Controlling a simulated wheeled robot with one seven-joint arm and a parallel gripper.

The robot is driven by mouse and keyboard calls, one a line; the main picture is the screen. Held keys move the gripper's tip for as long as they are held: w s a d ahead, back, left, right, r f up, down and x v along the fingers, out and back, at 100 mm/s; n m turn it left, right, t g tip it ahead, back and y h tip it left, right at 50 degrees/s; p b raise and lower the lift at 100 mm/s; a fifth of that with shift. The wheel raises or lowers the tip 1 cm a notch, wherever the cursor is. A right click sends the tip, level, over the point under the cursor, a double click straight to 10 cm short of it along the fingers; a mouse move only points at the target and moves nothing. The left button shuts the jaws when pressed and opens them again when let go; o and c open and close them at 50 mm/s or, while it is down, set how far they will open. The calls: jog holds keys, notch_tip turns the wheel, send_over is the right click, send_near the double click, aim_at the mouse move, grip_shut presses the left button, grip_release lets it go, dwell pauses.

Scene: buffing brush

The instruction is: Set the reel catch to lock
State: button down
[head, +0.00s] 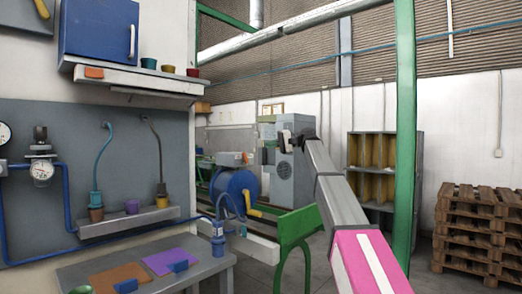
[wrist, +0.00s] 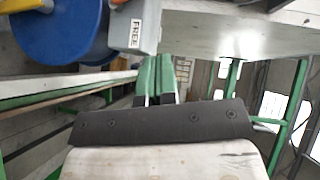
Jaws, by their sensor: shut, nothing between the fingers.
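The blue reel (head: 236,187) stands on a rail bench in the middle of the head view, with a grey housing (head: 231,158) on top that carries a small orange part (head: 245,158). In the wrist view the reel (wrist: 58,32) is at the upper left. Beside it is the grey housing (wrist: 147,40), with a white label reading FREE (wrist: 137,26). My gripper (head: 284,140) is up and to the right of the reel in the head view, apart from it. Its fingers (wrist: 158,68) are together and empty in the wrist view. The catch's lever is not clearly seen.
A yellow handle (head: 264,209) sticks out near the reel. A grey machine cabinet (head: 292,178) stands behind, and a green post (head: 404,130) at right. A workbench (head: 200,270) with coloured mats is at the front left. Pallets (head: 478,225) are stacked at right.

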jog(key=d, duration=0.2)
jog(key=d+r, duration=0.1)
jog(key=d, duration=0.1)
jog(key=shift+w+d+r, duration=0.15)
jog(key=shift+d+r, duration=0.05)
jog(key=shift+d, duration=0.05)
jog(key=s+d+f+m+t+h, duration=0.1)
jog(key=s+d+f+h, duration=0.15)
jog(key=f, duration=1.25)
jog(key=s+d+f+m+t+h, duration=0.1)
jog(key=s+d+f+m+h, duration=0.2)
jog(key=f, duration=1.3)
jog(key=s+d+f+t+h, duration=0.15)
jog(key=s+f, duration=0.25)
jog(key=f, duration=1.1)
jog(key=s+d+f+g+h, duration=0.1)
jog(key=s+d+f+h, duration=0.3)
jog(key=s+f, duration=0.8)
jog(key=s+d+f+g+h, duration=0.1)
jog(key=s+d+f+h, duration=0.4)
jog(key=s+f, duration=0.8)
jog(key=d+f, duration=0.2)
jog(key=d, duration=0.1)
jog(key=shift+s+n, duration=0.3)
jog(key=shift+n, duration=0.1)
jog(key=shift+d+f, duration=0.1)
